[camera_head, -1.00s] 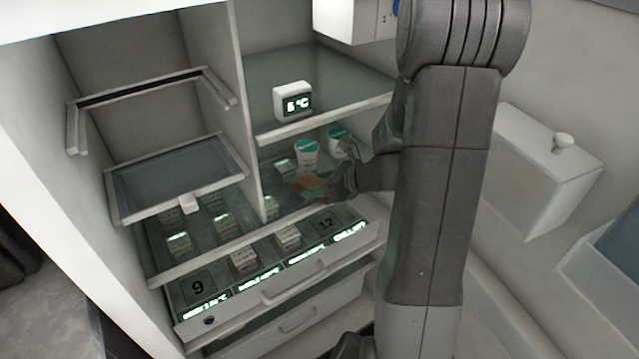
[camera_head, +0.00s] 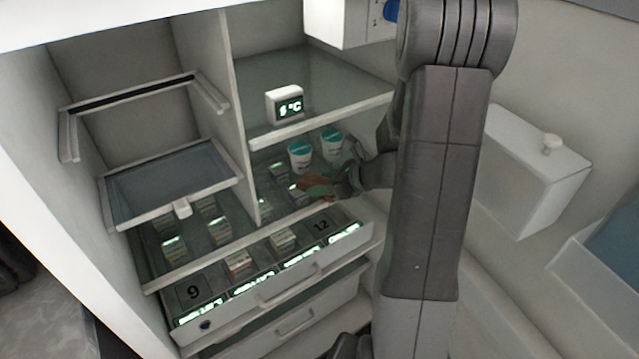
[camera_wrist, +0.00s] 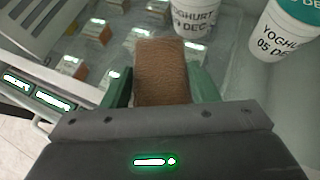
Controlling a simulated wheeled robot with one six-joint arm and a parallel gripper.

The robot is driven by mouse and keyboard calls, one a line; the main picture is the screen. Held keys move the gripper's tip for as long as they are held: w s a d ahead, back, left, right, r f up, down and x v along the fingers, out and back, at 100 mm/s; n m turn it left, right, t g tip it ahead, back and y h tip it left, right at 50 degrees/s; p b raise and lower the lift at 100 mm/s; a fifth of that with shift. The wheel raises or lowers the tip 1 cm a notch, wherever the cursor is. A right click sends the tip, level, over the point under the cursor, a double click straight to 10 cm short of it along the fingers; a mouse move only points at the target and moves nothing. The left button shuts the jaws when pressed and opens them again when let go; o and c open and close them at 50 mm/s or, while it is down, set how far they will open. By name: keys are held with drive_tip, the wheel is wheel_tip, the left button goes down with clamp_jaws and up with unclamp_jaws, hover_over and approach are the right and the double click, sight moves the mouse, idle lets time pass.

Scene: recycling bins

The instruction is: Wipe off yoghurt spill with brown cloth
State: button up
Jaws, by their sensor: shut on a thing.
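My gripper (camera_wrist: 160,92) is shut on the brown cloth (camera_wrist: 160,68), which fills the space between the green fingers in the wrist view. In the head view the cloth (camera_head: 316,181) shows small on the lower right glass shelf of the fridge, with my gripper (camera_head: 325,188) beside it, partly hidden by my arm. Two white yoghurt cups with teal lids stand just behind: the left cup (camera_head: 300,157) and the right cup (camera_head: 332,144). Both also show in the wrist view, the nearer one (camera_wrist: 287,35) at the upper right. I cannot make out the yoghurt spill.
A temperature display (camera_head: 287,105) stands on the shelf above. Several small labelled boxes (camera_head: 240,263) lie below and left. A drawer (camera_head: 270,285) with glowing labels is in front. A white fridge door bin (camera_head: 525,170) is at the right.

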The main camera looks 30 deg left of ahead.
drive_tip(key=shift+w+d+p, duration=0.15)
drive_tip(key=shift+w+d, duration=0.2)
drive_tip(key=shift+w, duration=0.3)
drive_tip(key=shift+w+d+p, duration=0.2)
drive_tip(key=shift+w+d, duration=0.1)
drive_tip(key=shift+w, duration=0.35)
drive_tip(key=shift+w+d+p, duration=0.15)
drive_tip(key=shift+w+d, duration=0.2)
drive_tip(key=shift+w, duration=0.3)
drive_tip(key=shift+s, duration=0.1)
drive_tip(key=shift+s+a+f, duration=0.15)
drive_tip(key=shift+s+a, duration=0.3)
drive_tip(key=shift+s, duration=0.35)
drive_tip(key=shift+s+a+b, duration=0.2)
drive_tip(key=shift+s+a, duration=0.2)
drive_tip(key=shift+s, duration=0.45)
drive_tip(key=shift+s+a+b, duration=0.25)
drive_tip(key=shift+s+a, duration=0.2)
drive_tip(key=shift+s, duration=0.35)
drive_tip(key=shift+s+a+b, duration=0.2)
drive_tip(key=shift+s+a, duration=0.2)
drive_tip(key=shift+s, duration=0.45)
wheel_tip(320, 180, up, 7)
drive_tip(key=p, duration=0.6)
